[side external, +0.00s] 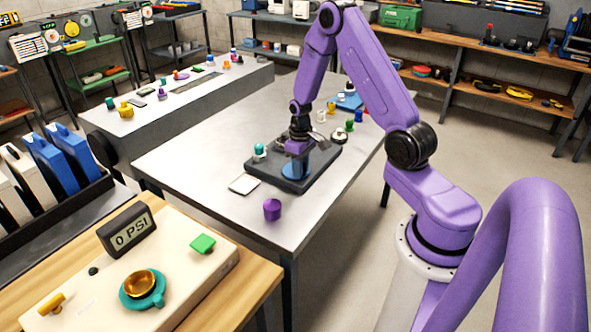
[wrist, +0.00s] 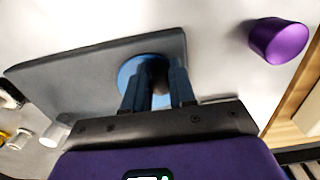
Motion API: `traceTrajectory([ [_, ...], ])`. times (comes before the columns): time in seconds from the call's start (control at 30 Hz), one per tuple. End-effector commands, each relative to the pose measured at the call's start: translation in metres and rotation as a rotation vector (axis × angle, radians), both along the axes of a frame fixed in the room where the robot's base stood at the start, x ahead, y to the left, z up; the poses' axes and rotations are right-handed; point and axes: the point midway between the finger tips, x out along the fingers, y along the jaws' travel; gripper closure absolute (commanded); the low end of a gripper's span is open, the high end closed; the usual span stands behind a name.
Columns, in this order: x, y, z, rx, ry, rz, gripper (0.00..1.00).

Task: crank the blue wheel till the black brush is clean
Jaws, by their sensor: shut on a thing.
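The blue wheel (side external: 293,171) lies flat on a dark grey base plate (side external: 268,175) on the metal table; its rim also shows in the wrist view (wrist: 125,76). My gripper (side external: 298,153) points down over the wheel. In the wrist view my gripper's two blue fingers (wrist: 160,80) reach down at the wheel and are shut on part of it. The exact part held is mostly hidden by the fingers. I cannot clearly make out the black brush or its state in either view.
A purple cylinder (side external: 272,209) and a pale flat card (side external: 243,184) are near the plate's front. A teal-topped piece (side external: 260,151) stands at its left. Several small items sit beyond it. A cream box with a PSI display (side external: 128,229) is in the foreground.

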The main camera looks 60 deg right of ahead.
Motion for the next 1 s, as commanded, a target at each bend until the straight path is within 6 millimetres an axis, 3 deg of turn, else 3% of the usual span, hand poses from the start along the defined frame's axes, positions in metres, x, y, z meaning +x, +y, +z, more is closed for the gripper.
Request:
traceTrajectory([
  [0.7, 0.003, -0.025, 0.003, -0.009, -0.023, -0.005, 0.92],
  [1.0, 0.003, -0.025, 0.003, -0.008, -0.021, -0.001, 0.92],
])
